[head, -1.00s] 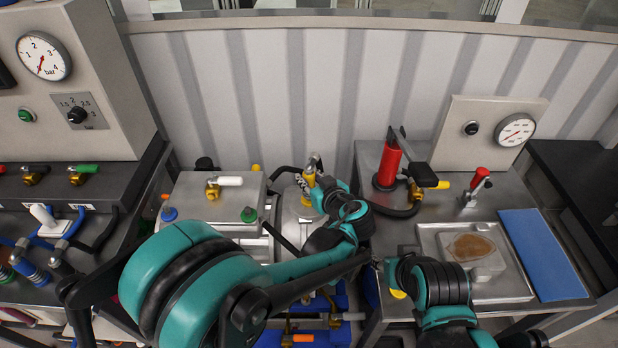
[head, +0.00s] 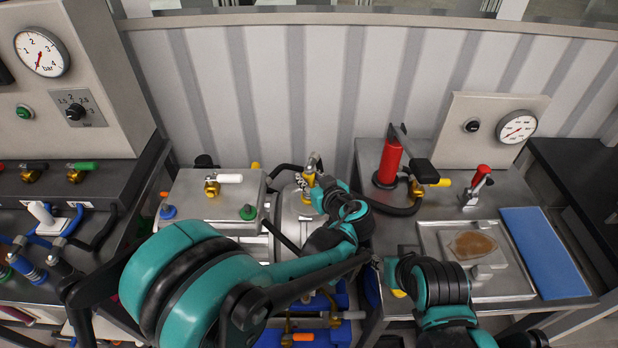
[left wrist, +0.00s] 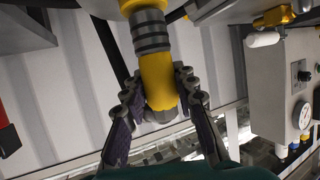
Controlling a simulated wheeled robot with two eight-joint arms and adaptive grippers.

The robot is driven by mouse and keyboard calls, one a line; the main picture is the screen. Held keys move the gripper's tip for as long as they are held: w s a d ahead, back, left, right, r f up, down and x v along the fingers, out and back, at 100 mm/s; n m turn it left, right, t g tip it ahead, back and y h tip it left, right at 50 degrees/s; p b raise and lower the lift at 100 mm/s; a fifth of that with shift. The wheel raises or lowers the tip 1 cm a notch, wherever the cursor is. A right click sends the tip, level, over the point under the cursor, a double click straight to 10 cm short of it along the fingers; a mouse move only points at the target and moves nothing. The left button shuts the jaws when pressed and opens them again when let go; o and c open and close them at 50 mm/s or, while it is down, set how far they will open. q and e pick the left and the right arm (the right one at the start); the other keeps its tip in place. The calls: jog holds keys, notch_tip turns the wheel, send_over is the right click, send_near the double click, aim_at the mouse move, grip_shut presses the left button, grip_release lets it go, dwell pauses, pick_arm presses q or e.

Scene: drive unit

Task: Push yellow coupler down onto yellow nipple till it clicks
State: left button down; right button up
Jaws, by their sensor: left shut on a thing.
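The yellow coupler (left wrist: 158,75) is between the fingers of my left gripper (left wrist: 160,88), which is shut on it. A grey ribbed section joins the coupler toward a yellow part (left wrist: 138,5) at the top edge of the left wrist view. That part may be the yellow nipple; I cannot tell whether the coupler is seated on it. In the head view, a yellow fitting (head: 309,181) stands upright on the metal drive unit, with my left gripper (head: 318,188) at its right side, partly hiding it.
A grey box (head: 235,185) with a white-handled valve stands left of the fitting. A red cylinder (head: 390,163), a metal tray (head: 505,288) and a blue mat (head: 545,252) are on the right bench. A black hose runs behind the fitting.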

pick_arm(q)
jog(key=shift+f, duration=0.25)
jog(key=c, duration=1.1)
grip_release()
jog(key=v, duration=0.8)
jog(key=shift+s+d, duration=0.1)
